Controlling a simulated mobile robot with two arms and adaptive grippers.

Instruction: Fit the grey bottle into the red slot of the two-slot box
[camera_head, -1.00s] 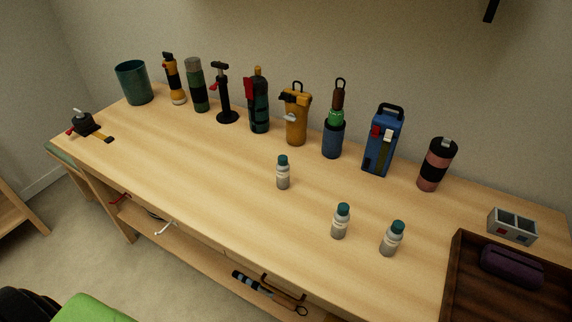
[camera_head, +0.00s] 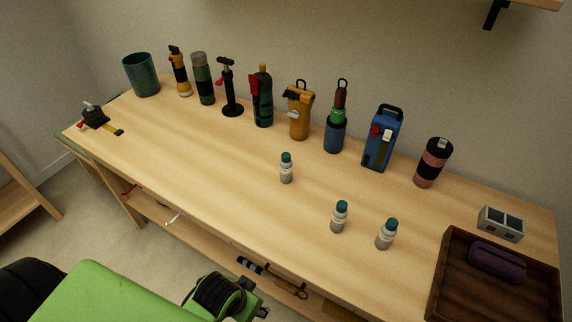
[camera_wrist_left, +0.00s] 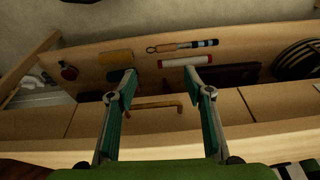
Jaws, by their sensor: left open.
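Three small grey bottles with pale labels and teal caps stand upright on the bench in the head view: one near the middle (camera_head: 286,170), one further right (camera_head: 339,218) and one right of that (camera_head: 386,235). I cannot tell them apart by colour. The grey two-slot box (camera_head: 501,224) stands at the right, behind the dark tray, with small red and blue marks on its front; both slots look empty. My left gripper (camera_wrist_left: 160,84) is open and empty in the left wrist view, facing the bench's lower shelf. My right gripper is not in view.
A dark wooden tray (camera_head: 437,280) holding a purple case (camera_head: 497,262) fills the right front. Along the back stand a teal bin (camera_head: 141,75), several tools and flasks, a blue case (camera_head: 382,140) and a pink-black tumbler (camera_head: 433,163). The bench's left middle is clear.

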